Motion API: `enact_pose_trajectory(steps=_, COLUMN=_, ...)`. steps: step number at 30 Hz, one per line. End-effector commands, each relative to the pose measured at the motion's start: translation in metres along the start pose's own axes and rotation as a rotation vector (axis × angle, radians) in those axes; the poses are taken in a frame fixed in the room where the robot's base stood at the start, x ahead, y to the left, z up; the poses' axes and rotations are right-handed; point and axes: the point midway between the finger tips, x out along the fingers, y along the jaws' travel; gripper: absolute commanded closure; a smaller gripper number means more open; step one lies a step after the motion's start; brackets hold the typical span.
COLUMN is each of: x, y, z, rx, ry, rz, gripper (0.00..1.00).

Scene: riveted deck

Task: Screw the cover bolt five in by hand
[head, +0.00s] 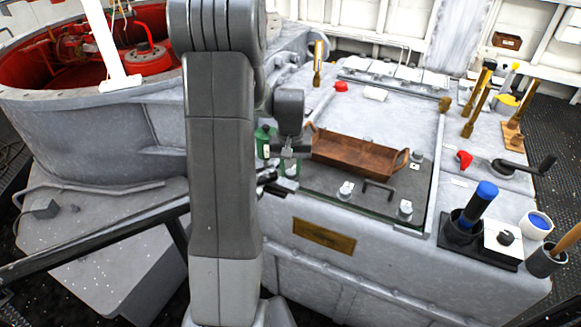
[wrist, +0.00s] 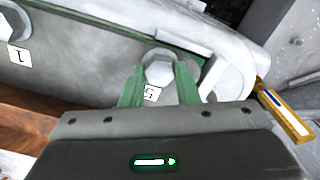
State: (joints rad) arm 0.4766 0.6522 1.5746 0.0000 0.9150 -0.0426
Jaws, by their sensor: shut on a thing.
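In the wrist view the cover bolt five (wrist: 158,73), a pale hex head by a tag marked 5, sits at the edge of the cover plate (wrist: 95,65). The green fingers of my gripper (wrist: 159,80) stand on either side of its head and are shut on it. Its shank is hidden. Another bolt (wrist: 12,22), by a tag marked 1, is at the upper left. In the head view my gripper (head: 287,163) is low at the cover's left end, partly behind my arm, and bolt five cannot be made out there.
A brown tray (head: 355,165) with handles lies on the cover, right of my gripper. A blue-topped tool (head: 478,202) stands in a holder at right. A red-lined round opening (head: 85,55) is at left.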

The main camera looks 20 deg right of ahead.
Motion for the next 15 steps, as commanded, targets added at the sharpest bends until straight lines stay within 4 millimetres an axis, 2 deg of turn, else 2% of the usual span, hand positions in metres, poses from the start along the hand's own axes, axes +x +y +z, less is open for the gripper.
enact_pose_trajectory(steps=6, x=-0.0009, y=0.0003, z=-0.0002, rx=0.150, ry=0.001, rz=0.000, gripper=0.95)
enact_pose_trajectory(steps=15, x=-0.0006, y=0.0003, z=-0.0003, rx=0.186, ry=0.001, rz=0.000, gripper=0.94)
